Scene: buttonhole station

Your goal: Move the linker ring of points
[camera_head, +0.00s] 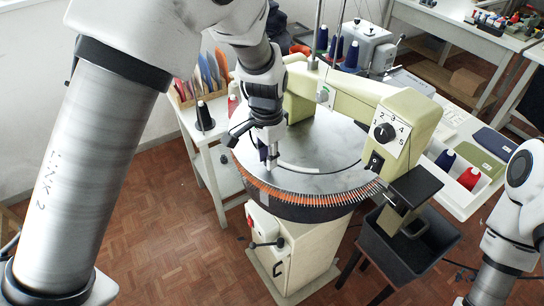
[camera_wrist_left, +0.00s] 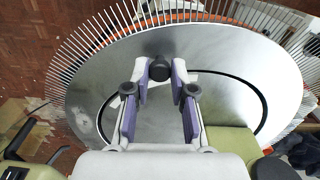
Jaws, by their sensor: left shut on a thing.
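The linker ring of points (camera_head: 310,194) is a round machine top with a rim of thin points over an orange band. Its grey metal disc (camera_wrist_left: 225,70) and the fan of points (camera_wrist_left: 75,55) fill much of the left wrist view. My left gripper (camera_head: 268,162) reaches down over the left front of the disc. In the left wrist view its purple-padded fingers (camera_wrist_left: 160,80) are closed on a small black knob (camera_wrist_left: 159,68) near the disc's rim. The fingers hide part of the knob in the head view. My right gripper is out of the picture; only its arm shows at the right edge.
A cream machine arm with a numbered dial (camera_head: 385,133) overhangs the ring's right side. A black bin (camera_head: 405,258) stands at the right front. White side tables (camera_head: 205,165) with thread cones flank the machine. Wooden floor at the front left is clear.

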